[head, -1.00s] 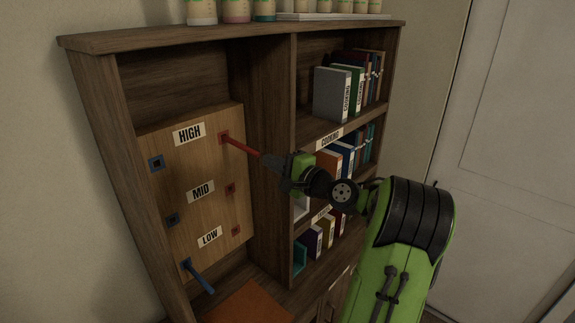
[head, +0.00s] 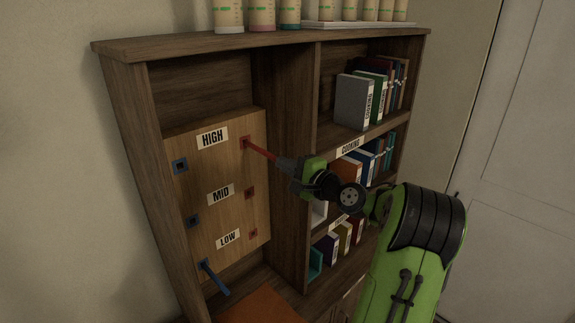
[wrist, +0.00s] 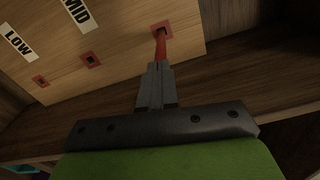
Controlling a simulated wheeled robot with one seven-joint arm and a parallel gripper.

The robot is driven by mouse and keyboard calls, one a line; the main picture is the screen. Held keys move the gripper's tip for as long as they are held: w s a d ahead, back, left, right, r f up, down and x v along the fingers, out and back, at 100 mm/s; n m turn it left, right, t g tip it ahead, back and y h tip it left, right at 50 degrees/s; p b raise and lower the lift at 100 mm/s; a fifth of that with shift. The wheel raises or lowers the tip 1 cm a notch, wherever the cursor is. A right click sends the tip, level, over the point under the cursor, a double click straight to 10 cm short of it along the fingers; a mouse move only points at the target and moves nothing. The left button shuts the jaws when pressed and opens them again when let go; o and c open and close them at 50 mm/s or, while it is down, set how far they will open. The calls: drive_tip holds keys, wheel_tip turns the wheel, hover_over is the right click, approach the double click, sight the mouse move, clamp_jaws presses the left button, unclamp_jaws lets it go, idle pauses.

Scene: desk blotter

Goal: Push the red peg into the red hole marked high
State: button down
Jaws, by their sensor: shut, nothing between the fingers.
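The red peg (head: 262,152) sticks out of the red hole marked high (head: 244,142), at the upper right of the wooden board (head: 232,165). In the wrist view the peg (wrist: 161,46) runs from the red-rimmed hole (wrist: 161,27) to my fingertips. My gripper (head: 281,162) is shut, with its tips against or very near the peg's outer end; the peg is not between the fingers. In the wrist view the closed fingers (wrist: 158,68) line up with the peg. The peg's inner end is hidden in the hole.
Red holes mid (head: 249,193) and low (head: 253,232) are empty. Blue holes high (head: 181,166) and mid (head: 194,221) are empty. A blue peg (head: 214,278) sticks out of the low blue hole. The shelf divider (head: 290,120) and books (head: 352,102) stand right of the board.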

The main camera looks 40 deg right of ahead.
drive_tip(key=shift+s, duration=0.1)
drive_tip(key=s+b, duration=0.3)
drive_tip(key=s, duration=1.5)
drive_tip(key=shift+s+d, duration=0.25)
drive_tip(key=shift+d, duration=0.05)
drive_tip(key=shift+w, duration=0.1)
